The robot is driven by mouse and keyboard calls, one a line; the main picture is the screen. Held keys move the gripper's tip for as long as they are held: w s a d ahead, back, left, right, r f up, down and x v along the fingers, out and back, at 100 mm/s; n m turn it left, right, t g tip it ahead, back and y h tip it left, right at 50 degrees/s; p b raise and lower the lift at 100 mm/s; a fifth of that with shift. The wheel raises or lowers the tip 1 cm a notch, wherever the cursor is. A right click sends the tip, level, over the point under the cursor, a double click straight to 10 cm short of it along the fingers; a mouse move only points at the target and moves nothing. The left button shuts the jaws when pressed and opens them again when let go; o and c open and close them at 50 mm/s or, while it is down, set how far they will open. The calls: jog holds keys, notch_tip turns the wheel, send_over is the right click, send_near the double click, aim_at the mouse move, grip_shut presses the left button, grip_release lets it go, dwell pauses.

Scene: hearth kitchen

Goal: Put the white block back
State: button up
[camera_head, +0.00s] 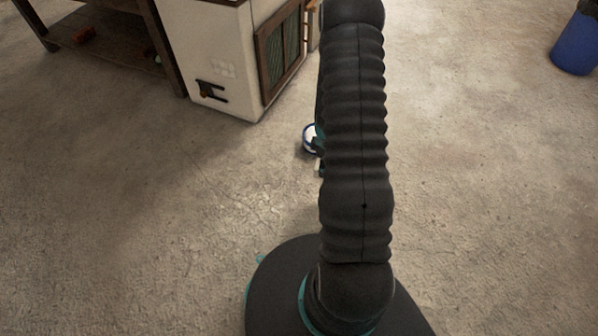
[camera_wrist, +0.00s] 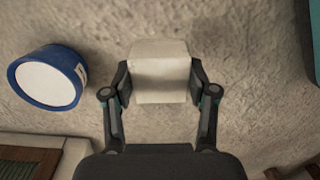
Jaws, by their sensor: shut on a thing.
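The white block (camera_wrist: 160,72) is in the middle of the wrist view, between the fingers of my gripper (camera_wrist: 159,80). Both fingers press on its sides, and the gripper is shut on it. In the head view, my arm hides most of the gripper. A small pale piece beside the arm (camera_head: 319,167) may be part of the block, but it is too small to tell. The wrist view does not show clearly how far the block is from the floor.
A blue round container with a white face (camera_wrist: 48,82) is left of the block; it also shows beside my arm (camera_head: 308,138). A white cabinet (camera_head: 222,60) stands beyond. A wooden table (camera_head: 160,60) is at upper left, a blue bin (camera_head: 575,45) at upper right. Floor is open on both sides.

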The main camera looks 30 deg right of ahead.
jog(key=w+a+f, duration=0.1)
jog(key=w+f, duration=0.1)
jog(key=w, duration=0.1)
jog(key=w+a+f+m, duration=0.1)
jog(key=w+a+f, duration=0.1)
jog(key=w, duration=0.1)
jog(key=w+a+f+m+b, duration=0.1)
jog(key=w+f, duration=0.2)
jog(key=w, duration=0.1)
jog(key=shift+a+t, duration=0.2)
jog(key=shift+t, duration=0.2)
jog(key=shift+f, duration=2)
jog(key=shift+f+b, duration=0.1)
jog(key=shift+b, duration=0.25)
jog(key=o, duration=1)
